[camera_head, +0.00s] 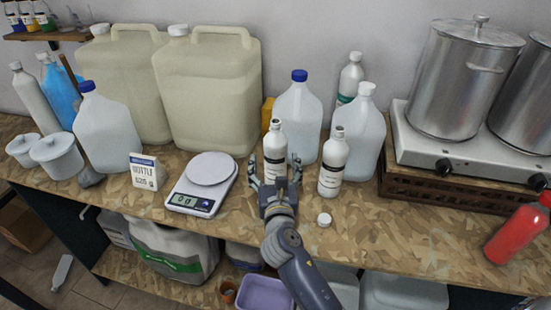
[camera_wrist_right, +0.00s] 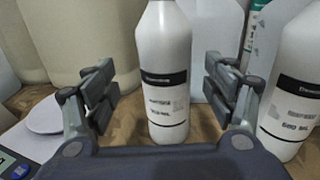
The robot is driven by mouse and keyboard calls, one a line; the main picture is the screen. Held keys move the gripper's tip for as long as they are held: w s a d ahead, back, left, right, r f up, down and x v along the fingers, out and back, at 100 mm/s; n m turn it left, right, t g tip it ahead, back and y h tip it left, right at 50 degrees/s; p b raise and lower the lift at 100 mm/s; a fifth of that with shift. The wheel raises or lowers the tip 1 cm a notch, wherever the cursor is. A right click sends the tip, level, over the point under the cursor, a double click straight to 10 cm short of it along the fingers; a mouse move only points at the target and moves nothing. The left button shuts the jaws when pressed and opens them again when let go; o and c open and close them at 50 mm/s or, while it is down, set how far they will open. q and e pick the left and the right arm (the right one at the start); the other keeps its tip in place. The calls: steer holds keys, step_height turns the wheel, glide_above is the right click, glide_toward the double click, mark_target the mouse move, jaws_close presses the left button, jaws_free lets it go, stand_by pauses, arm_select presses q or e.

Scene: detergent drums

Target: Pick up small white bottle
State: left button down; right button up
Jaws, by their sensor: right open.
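A small white bottle (camera_head: 274,146) with a black-and-white label stands upright on the wooden counter. My right gripper (camera_head: 275,169) is open in front of it, with a finger to each side. In the right wrist view the bottle (camera_wrist_right: 165,75) stands between the open fingers (camera_wrist_right: 165,92), with gaps on both sides. My left gripper is not in view.
A kitchen scale (camera_head: 204,183) and a small sign (camera_head: 143,172) stand to the left. Large jugs (camera_head: 297,115) and beige canisters (camera_head: 208,90) stand close behind. A burner with steel pots (camera_head: 463,80) and a red bottle (camera_head: 517,232) are to the right.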

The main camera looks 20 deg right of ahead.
mark_target(276, 158)
steer(key=shift+w+d, duration=0.2)
steer(key=shift+w, duration=0.2)
steer(key=x, duration=0.2)
steer(key=p+x, duration=0.1)
steer(key=x, duration=0.1)
steer(key=shift+d+r, duration=0.2)
steer(key=shift+d, duration=0.05)
steer(key=shift+w+d+f, duration=0.1)
steer(key=shift+w, duration=0.25)
steer(key=shift+c, duration=0.4)
steer(key=c, duration=1.3)
steer(key=shift+c, duration=1.2)
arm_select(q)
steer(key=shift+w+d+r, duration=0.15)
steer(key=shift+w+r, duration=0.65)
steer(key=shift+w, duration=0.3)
